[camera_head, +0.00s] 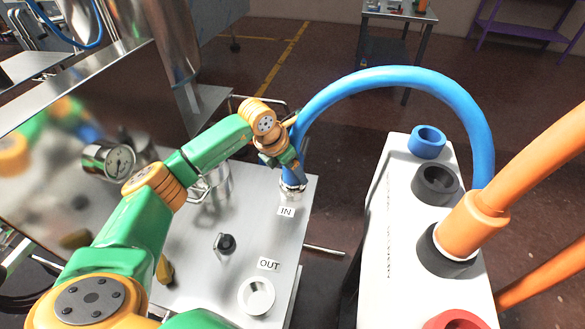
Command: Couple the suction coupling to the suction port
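The suction coupling (291,172) is the blue end of a thick blue hose (400,77). It stands roughly upright over the metal suction port (293,188) marked IN, on the steel machine top. Its lower end meets or nearly meets the port; I cannot tell whether it is fully seated. My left gripper (290,152) is at the coupling, against its left side. The wrist hides the fingertips, so their opening does not show. My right gripper is out of view.
The OUT port (256,296) is open near the front. A gauge (107,162) and a black knob (226,243) stand left. The white stand (385,235) at right has blue, black and red rings; an orange hose (530,180) enters one. A gap separates stand and machine.

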